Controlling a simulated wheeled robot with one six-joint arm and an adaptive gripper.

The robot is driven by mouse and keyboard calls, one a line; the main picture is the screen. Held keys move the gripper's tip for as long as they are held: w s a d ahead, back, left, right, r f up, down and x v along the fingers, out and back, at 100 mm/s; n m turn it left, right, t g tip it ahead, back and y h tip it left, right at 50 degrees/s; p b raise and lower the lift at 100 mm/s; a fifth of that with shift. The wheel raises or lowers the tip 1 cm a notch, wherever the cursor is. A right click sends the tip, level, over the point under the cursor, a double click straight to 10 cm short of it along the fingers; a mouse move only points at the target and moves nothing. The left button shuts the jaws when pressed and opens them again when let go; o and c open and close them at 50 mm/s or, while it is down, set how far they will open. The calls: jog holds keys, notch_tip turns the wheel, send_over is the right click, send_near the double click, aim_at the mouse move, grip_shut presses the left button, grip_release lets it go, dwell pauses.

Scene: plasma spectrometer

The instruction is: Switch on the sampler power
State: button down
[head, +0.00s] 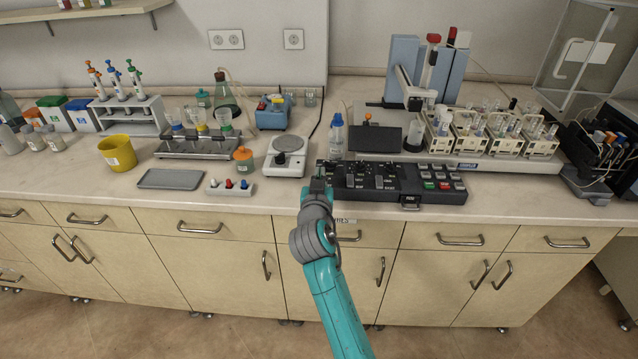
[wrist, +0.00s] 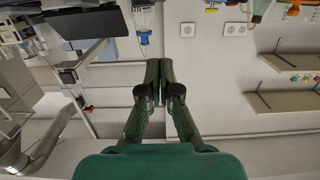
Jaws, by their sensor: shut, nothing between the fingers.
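A black control panel (head: 405,197) with several knobs, sliders and coloured buttons lies along the front of the bench. Which of its controls is the sampler power, and its state, I cannot tell. The white autosampler (head: 500,161) stands behind and right of the panel, with racks of vials on it. My gripper (head: 318,178) is at the panel's left end in the head view; whether it touches the panel I cannot tell. In the wrist view my gripper (wrist: 158,64) is shut with its fingers together and empty. The panel's far left part is partly hidden by it.
A white round-topped device (head: 288,160) stands just left of my gripper. A blue-capped bottle (head: 337,136) stands behind the panel, beside a dark screen (head: 375,139). Bare bench lies along the front edge.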

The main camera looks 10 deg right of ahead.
jog(key=x, duration=0.5)
jog(key=f, duration=0.3)
jog(key=shift+w+d+f, duration=0.1)
jog(key=shift+w, duration=0.15)
jog(key=shift+w+f, duration=0.1)
jog(key=shift+f, duration=0.3)
